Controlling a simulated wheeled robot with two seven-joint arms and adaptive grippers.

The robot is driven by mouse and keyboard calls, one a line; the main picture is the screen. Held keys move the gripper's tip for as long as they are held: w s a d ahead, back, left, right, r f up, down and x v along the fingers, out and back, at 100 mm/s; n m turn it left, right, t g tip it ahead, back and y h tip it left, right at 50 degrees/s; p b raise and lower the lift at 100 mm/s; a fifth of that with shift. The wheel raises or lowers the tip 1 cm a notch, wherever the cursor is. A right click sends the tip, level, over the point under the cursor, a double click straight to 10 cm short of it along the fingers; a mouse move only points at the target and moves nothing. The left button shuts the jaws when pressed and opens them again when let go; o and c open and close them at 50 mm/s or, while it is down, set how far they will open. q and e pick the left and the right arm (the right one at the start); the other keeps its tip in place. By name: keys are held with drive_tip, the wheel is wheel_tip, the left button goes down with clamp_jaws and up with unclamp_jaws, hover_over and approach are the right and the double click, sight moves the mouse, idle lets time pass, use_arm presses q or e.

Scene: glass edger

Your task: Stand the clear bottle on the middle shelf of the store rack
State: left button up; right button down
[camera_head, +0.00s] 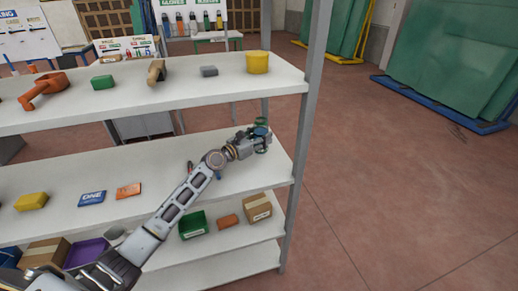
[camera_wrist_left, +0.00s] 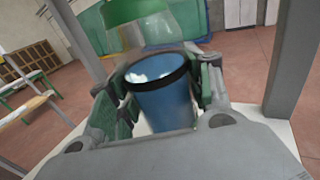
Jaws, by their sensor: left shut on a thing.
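The clear bottle (camera_head: 261,122) has a green top and shows blue in its lower part. It is in my left gripper (camera_head: 262,138), over the right end of the middle shelf (camera_head: 235,183) of the store rack. In the left wrist view the bottle (camera_wrist_left: 160,95) stands between the two green-padded fingers of the left gripper (camera_wrist_left: 165,100), which are shut on it. Its clear upper part and green cap rise above a dark band. Its base is hidden, so I cannot tell whether it touches the shelf. My right gripper is not in view.
A yellow block (camera_head: 31,201), a blue box (camera_head: 92,198) and an orange box (camera_head: 128,190) lie on the middle shelf's left. The top shelf (camera_head: 200,90) holds a yellow tub (camera_head: 257,62) and other items. A grey post (camera_head: 303,130) stands right of the gripper.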

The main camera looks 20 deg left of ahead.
use_arm(q)
drive_tip(key=shift+f, duration=0.6)
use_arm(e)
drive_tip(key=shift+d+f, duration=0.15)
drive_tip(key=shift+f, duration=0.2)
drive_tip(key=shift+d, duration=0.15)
